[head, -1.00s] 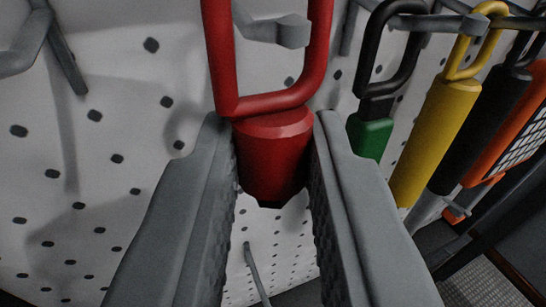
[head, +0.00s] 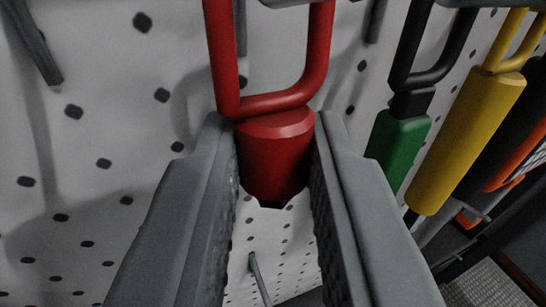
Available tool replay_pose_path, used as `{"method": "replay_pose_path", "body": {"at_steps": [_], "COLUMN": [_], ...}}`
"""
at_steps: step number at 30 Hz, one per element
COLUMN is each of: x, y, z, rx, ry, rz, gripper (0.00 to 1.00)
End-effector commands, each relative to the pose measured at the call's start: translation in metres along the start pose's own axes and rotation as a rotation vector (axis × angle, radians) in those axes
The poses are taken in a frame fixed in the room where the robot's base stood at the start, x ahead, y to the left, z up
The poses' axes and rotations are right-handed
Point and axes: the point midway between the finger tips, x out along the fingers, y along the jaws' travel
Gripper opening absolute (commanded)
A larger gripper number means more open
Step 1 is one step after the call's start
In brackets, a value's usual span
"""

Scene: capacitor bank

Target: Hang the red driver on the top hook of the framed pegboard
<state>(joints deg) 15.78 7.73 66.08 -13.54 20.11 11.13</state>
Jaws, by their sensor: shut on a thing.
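The red driver (head: 272,155) has a thick handle with a red loop above it. My gripper (head: 273,150) is shut on its handle, one finger on each side. The loop rises past the top edge of the head view, so its upper end is hidden. The white perforated pegboard (head: 80,160) fills the background behind the driver. A grey hook part (head: 285,2) shows at the top edge, near the loop. Whether the loop is around this hook or in front of it, I cannot tell.
To the right hang a green-handled tool (head: 398,145) with a black loop, a yellow tool (head: 465,145), and dark and orange items. A grey peg (head: 32,45) stands at the upper left. A thin grey rod (head: 259,278) shows below the driver. The left board area is mostly bare.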

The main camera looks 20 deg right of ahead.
Motion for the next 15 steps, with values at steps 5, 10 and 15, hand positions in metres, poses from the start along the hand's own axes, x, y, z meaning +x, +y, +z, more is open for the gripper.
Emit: {"method": "replay_pose_path", "body": {"at_steps": [5,10,15], "x": [-0.0001,-0.0001,-0.0001], "y": [0.0001,0.0001,0.0001], "z": [-0.0001,-0.0001,-0.0001], "rx": [0.000,0.000,0.000], "ry": [0.000,0.000,0.000], "rz": [0.000,0.000,0.000], "gripper": [0.00,0.31,0.45]}}
